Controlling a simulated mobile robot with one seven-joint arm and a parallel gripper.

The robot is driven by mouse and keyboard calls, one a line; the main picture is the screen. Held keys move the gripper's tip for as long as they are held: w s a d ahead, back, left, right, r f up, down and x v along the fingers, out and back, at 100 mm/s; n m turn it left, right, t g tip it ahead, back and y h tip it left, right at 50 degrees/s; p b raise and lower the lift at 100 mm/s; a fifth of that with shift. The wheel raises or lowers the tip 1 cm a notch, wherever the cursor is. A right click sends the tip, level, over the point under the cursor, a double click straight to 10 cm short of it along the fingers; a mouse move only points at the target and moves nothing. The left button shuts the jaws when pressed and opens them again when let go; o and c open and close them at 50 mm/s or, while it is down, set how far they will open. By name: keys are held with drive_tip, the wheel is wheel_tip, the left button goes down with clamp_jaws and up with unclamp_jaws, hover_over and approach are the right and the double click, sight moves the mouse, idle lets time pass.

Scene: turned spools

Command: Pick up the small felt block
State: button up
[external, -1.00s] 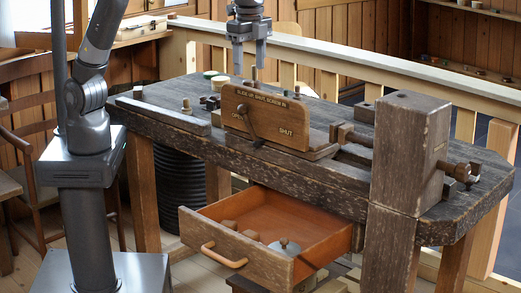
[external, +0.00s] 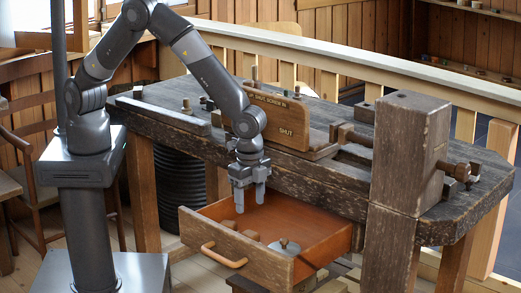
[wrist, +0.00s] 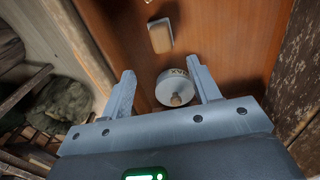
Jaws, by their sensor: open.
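My gripper (external: 250,204) is open and empty, pointing down above the open drawer. In the wrist view its fingers (wrist: 163,78) stand apart with drawer floor and part of a round tin between and beyond them. A small tan block (wrist: 160,36) with a paler top lies on the drawer floor, beyond the fingertips and not between them. Nothing touches the fingers.
The drawer (external: 232,241) has raised walls and a curved handle. The workbench edge (external: 315,171) is above and behind it.

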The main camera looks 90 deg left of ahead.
sight(250, 233)
drive_tip(key=f, duration=1)
drive_tip(key=shift+a+f, duration=0.2)
drive_tip(key=shift+f, duration=0.2)
drive_tip(key=shift+c, duration=0.6)
drive_tip(key=c, duration=0.8)
